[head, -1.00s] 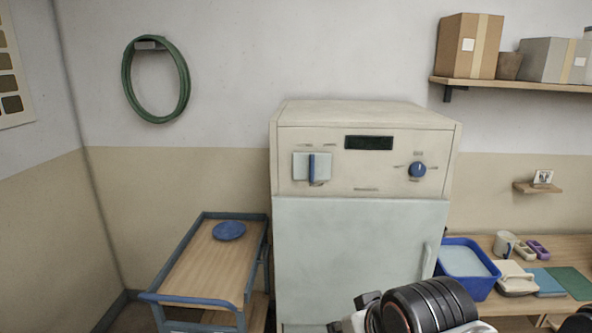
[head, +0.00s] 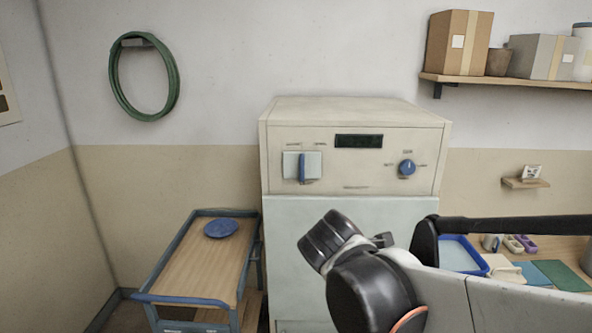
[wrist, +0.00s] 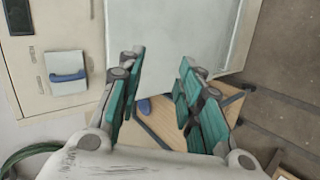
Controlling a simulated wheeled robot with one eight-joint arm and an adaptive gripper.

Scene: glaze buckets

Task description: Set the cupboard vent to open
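The cream cupboard (head: 355,112) has a control panel on its upper front. A pale plate (head: 290,166) with an upright blue lever (head: 302,168) sits at the panel's left; labels above it are too small to read. A round blue knob (head: 407,168) sits at the right. I cannot tell for certain which control is the vent. In the wrist view the lever (wrist: 68,77) appears sideways at the left. My gripper (wrist: 160,62) is open and empty, its teal-padded fingers apart in front of the pale door, away from the lever. The gripper is not distinguishable in the head view.
A trolley (head: 150,299) with a blue disc (head: 221,229) stands left of the cupboard. A workbench with a blue tub (head: 484,264) is at the right. A shelf (head: 510,82) with boxes hangs above it. A green hose (head: 172,85) hangs on the wall.

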